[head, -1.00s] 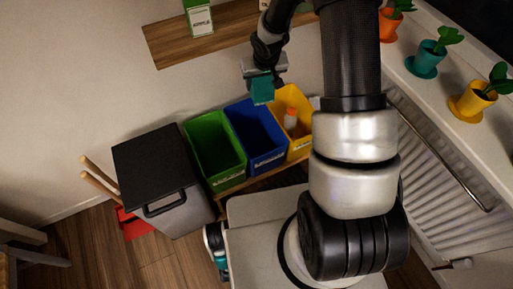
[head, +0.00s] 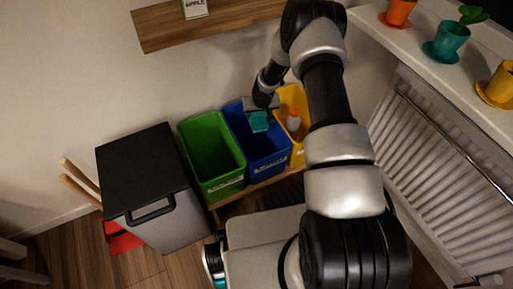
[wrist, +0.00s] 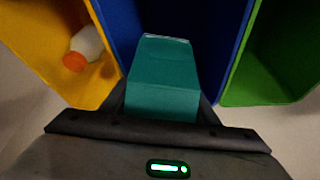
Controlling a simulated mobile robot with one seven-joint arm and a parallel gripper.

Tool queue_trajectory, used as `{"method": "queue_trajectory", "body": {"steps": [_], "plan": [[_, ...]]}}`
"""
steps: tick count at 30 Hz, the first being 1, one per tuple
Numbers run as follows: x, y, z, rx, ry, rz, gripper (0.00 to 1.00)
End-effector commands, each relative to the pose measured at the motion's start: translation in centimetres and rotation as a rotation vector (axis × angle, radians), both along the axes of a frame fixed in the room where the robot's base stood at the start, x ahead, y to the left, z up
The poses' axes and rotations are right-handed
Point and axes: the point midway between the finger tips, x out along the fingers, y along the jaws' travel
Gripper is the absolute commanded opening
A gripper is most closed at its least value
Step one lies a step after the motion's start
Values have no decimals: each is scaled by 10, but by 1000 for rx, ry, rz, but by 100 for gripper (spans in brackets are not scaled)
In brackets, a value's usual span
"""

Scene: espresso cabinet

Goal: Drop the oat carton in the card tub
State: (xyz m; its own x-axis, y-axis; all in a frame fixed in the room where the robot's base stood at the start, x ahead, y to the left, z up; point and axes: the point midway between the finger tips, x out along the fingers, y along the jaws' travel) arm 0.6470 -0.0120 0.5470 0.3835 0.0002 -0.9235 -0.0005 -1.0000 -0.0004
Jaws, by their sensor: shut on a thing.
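My gripper (head: 260,108) is shut on the teal oat carton (head: 259,122) and holds it over the blue tub (head: 265,172), near that tub's back end. In the wrist view the carton (wrist: 162,85) sits between my fingers, with the blue tub (wrist: 226,30) below and around it. I cannot tell how far the carton is below the blue rim. The tubs carry white front labels too small to read, so I cannot confirm from them which is the card tub.
A green tub (head: 213,155) stands left of the blue one, a yellow tub (head: 298,152) right. The yellow tub holds a white bottle with an orange cap (head: 293,120). A black-lidded grey bin (head: 150,180) stands left. A wall shelf (head: 215,25) is above; potted plants line the sill.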

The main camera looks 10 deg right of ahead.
Motion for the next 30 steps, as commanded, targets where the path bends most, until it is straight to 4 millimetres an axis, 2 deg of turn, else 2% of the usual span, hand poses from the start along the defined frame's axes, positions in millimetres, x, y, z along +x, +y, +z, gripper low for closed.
{"method": "queue_trajectory", "body": {"steps": [1,3,9,21,22,25,30], "plan": [[0,0,-11,0,1,1,32],[-1,0,-20,0,1,1,32],[0,0,-36,0,0,1,32],[0,0,-40,0,0,1,32],[0,0,-40,0,0,1,58],[0,0,-40,0,0,1,74],[0,0,-40,0,0,1,76]]}}
